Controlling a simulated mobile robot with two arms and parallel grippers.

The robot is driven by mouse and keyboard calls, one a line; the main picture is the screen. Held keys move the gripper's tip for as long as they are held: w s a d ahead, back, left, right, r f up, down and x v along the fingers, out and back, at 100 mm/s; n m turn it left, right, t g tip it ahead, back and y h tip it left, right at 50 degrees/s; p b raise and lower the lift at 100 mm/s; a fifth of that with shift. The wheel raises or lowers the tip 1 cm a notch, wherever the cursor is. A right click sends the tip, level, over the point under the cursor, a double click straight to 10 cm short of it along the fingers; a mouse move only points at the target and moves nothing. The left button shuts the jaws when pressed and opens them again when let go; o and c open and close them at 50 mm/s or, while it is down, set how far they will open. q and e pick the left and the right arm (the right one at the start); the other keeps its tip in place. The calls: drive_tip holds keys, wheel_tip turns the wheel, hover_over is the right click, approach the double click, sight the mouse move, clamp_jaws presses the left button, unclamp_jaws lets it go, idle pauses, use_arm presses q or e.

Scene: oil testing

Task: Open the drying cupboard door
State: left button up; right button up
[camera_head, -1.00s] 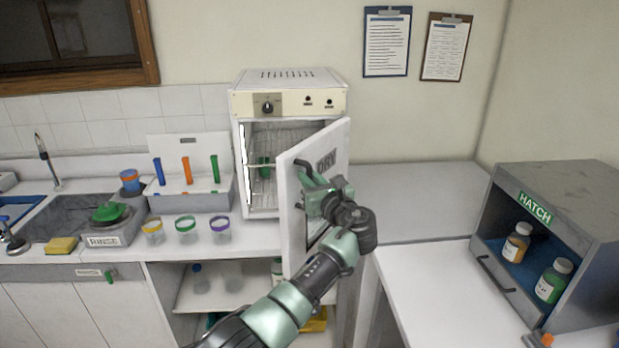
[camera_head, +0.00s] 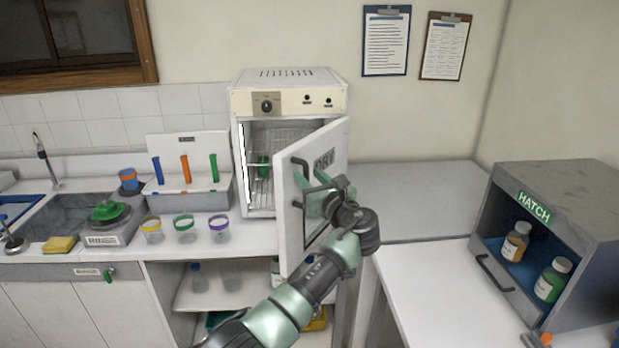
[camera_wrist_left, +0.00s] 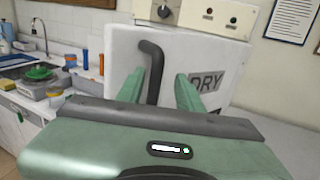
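The drying cupboard (camera_head: 288,102) is a white box on the counter, and its door (camera_head: 336,146) stands ajar, swung out to the right. Wire shelves and a green item (camera_head: 263,166) show inside. The dark door handle (camera_head: 300,172) is on the door's outer face, beside the DRY label. My left gripper (camera_head: 312,203) is at the handle's lower part. In the left wrist view, the fingers (camera_wrist_left: 158,92) are spread, with the handle (camera_wrist_left: 154,62) between them and gaps on both sides. My right gripper is not in view.
A rack (camera_head: 187,201) with coloured tubes and several rimmed cups (camera_head: 184,230) stand left of the cupboard. A sink (camera_head: 62,218) is farther left. A grey hatch box (camera_head: 570,190) with bottles is at the right. The counter (camera_head: 420,195) right of the door is clear.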

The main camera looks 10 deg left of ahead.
use_arm(q)
drive_tip(key=b+v, duration=0.2)
drive_tip(key=v, duration=0.5)
drive_tip(key=shift+d, duration=0.1)
